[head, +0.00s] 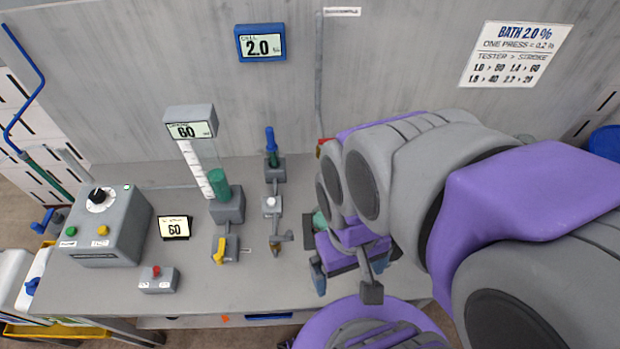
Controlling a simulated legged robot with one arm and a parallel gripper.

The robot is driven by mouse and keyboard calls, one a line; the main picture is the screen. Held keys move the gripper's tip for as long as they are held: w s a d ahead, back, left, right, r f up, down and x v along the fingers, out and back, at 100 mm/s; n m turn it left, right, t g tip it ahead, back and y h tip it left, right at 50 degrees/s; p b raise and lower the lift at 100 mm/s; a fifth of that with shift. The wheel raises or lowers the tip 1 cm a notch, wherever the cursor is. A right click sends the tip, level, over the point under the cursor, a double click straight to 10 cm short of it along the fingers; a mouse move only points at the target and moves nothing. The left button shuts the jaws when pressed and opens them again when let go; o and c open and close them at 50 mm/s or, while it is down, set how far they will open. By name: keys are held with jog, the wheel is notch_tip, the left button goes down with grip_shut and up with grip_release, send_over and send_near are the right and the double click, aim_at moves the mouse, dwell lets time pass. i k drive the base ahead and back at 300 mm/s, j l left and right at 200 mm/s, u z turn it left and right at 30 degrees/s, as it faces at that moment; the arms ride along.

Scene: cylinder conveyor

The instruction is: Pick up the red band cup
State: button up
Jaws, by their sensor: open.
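I cannot make out a red band cup in the head view; my arm hides part of the bench on the right. A small red part (321,147) shows at the edge of my arm, and I cannot tell what it belongs to. My gripper (345,283) hangs near the bench's front edge, right of the centre, with its fingers apart. I see nothing held between them. A green piece (319,223) is partly hidden just behind the gripper.
The grey bench (205,285) carries a control box (110,228), a red-button box (158,281), a small display (175,227) and a green cylinder stand (227,207). A valve fitting with a blue top (270,140) stands left of my gripper. The front middle is clear.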

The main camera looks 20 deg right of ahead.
aim_at(319, 223)
jog(key=z, duration=0.25)
jog(key=k+l+z, duration=0.15)
jog(key=k+z, duration=0.35)
jog(key=k, duration=0.15)
jog(key=i+l+z, duration=0.1)
jog(key=z, duration=0.35)
jog(key=i+l+z, duration=0.1)
jog(key=l+z, duration=0.3)
jog(key=i+z, duration=0.15)
jog(key=z, duration=0.3)
jog(key=u, duration=2.25)
jog(key=i+j+z, duration=0.15)
jog(key=i+j, duration=0.05)
